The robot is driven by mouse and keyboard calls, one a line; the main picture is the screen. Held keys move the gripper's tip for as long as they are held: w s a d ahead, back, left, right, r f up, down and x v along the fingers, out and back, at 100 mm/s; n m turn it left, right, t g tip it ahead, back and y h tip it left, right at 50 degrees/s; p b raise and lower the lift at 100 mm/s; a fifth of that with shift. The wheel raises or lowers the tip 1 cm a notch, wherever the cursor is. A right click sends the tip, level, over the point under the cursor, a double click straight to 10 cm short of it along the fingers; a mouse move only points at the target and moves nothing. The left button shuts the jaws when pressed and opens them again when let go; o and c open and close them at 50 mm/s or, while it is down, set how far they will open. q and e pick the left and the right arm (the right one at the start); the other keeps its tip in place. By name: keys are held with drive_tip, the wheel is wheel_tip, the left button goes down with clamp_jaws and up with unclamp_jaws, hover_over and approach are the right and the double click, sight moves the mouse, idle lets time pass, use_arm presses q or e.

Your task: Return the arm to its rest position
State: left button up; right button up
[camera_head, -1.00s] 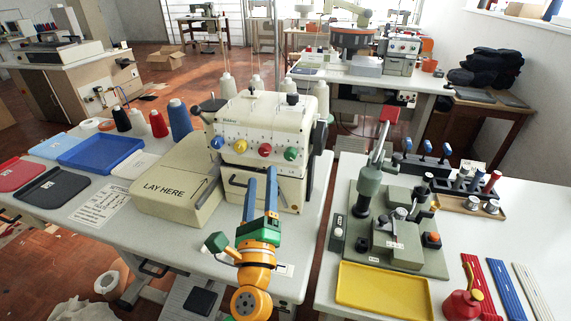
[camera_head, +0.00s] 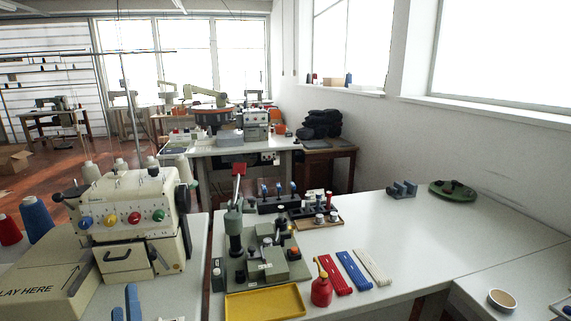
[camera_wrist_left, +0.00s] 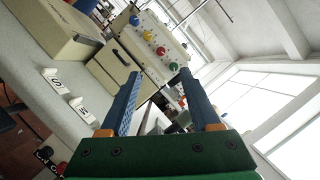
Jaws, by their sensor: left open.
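My left gripper (camera_head: 126,302) shows at the bottom left of the head view, where only its two blue fingers rise into the picture. In the left wrist view its fingers (camera_wrist_left: 158,73) stand apart with nothing held between them, above the green gripper body. It is in front of the cream sewing machine (camera_head: 128,215) with coloured dials, which also shows beyond the fingers in the wrist view (camera_wrist_left: 150,35). I cannot tell the exact gap to the machine. The rest of the left arm is out of the head view. My right gripper is not in view.
The LAY HERE block (camera_head: 48,291) lies left of the machine. On the right table, a grey-green press (camera_head: 262,262), a yellow tray (camera_head: 266,303), a red oil can (camera_head: 321,288) and coloured strips (camera_head: 354,270) stand close together. The white tabletop (camera_head: 440,235) further right is largely clear.

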use_arm(q)
drive_tip(key=s+f+n+g+h, duration=0.2)
drive_tip(key=s+f+n+g, duration=0.15)
drive_tip(key=f+n, duration=0.35)
drive_tip(key=s+f+n+g+h, duration=0.2)
drive_tip(key=f+n+g, duration=0.3)
drive_tip(key=f, duration=0.4)
drive_tip(key=s+d+f+n+g+h, duration=0.5)
drive_tip(key=s+d+f+g+h, duration=0.15)
drive_tip(key=s+d+f, duration=0.45)
wheel_tip(320, 180, down, 12)
drive_tip(key=s+a+p, duration=0.2)
drive_tip(key=s, duration=0.1)
drive_tip(key=s+a+f+g+p, duration=0.1)
drive_tip(key=s+f, duration=0.7)
drive_tip(key=s, duration=0.3)
drive_tip(key=shift+s+a+f+m+g+p, duration=0.25)
drive_tip(key=shift+s+f+m+g+p, duration=0.05)
drive_tip(key=shift+s+m+p, duration=0.1)
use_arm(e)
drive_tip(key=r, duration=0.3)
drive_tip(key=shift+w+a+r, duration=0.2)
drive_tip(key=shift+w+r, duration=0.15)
